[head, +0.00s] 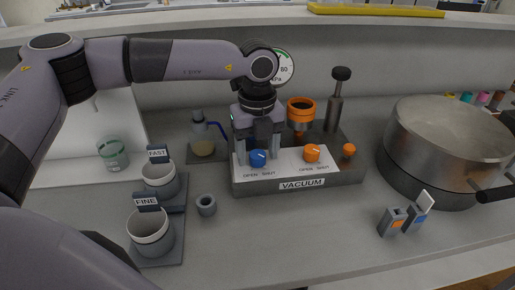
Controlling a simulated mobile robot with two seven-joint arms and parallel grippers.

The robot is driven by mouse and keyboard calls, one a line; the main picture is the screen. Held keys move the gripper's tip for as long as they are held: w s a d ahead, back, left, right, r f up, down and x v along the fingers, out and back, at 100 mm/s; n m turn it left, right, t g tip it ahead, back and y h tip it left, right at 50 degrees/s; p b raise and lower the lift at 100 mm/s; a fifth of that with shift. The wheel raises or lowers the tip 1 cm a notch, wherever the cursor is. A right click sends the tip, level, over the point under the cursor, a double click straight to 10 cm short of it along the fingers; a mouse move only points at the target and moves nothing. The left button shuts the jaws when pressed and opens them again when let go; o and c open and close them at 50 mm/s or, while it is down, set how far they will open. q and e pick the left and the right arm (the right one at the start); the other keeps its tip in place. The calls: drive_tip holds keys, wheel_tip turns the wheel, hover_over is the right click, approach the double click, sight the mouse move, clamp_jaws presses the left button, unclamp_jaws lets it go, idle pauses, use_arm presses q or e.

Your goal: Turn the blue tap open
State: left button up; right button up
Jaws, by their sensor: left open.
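The blue tap (258,158) is a round knob with a pale pointer mark on the white top of the vacuum panel (285,175). OPEN is printed at its lower left and SHUT at its lower right. My left gripper (258,154) points down over the blue tap, with its fingers apart and one on each side of the knob. I cannot tell whether the fingers touch it. An orange tap (312,153) sits to the right on the same panel, with its own OPEN and SHUT labels. My right gripper does not show.
A gauge (284,68) stands partly hidden behind my left wrist. An orange-rimmed funnel (300,108) is behind the panel. A flask (203,140) stands to the left, cups labelled FAST (160,178) and FINE (150,232) at front left. A large pot (445,140) fills the right.

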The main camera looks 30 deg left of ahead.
use_arm(q)
drive_tip(key=c, duration=1)
drive_tip(key=shift+c, duration=0.2)
drive_tip(key=shift+m, duration=0.3)
drive_tip(key=m+b, duration=0.1)
drive_tip(key=m, duration=0.1)
drive_tip(key=shift+f+m, duration=0.1)
drive_tip(key=shift+m, duration=0.3)
drive_tip(key=m+b, duration=0.1)
drive_tip(key=m, duration=0.4)
drive_tip(key=m+b, duration=0.1)
drive_tip(key=m, duration=0.4)
drive_tip(key=shift+m, duration=2.2)
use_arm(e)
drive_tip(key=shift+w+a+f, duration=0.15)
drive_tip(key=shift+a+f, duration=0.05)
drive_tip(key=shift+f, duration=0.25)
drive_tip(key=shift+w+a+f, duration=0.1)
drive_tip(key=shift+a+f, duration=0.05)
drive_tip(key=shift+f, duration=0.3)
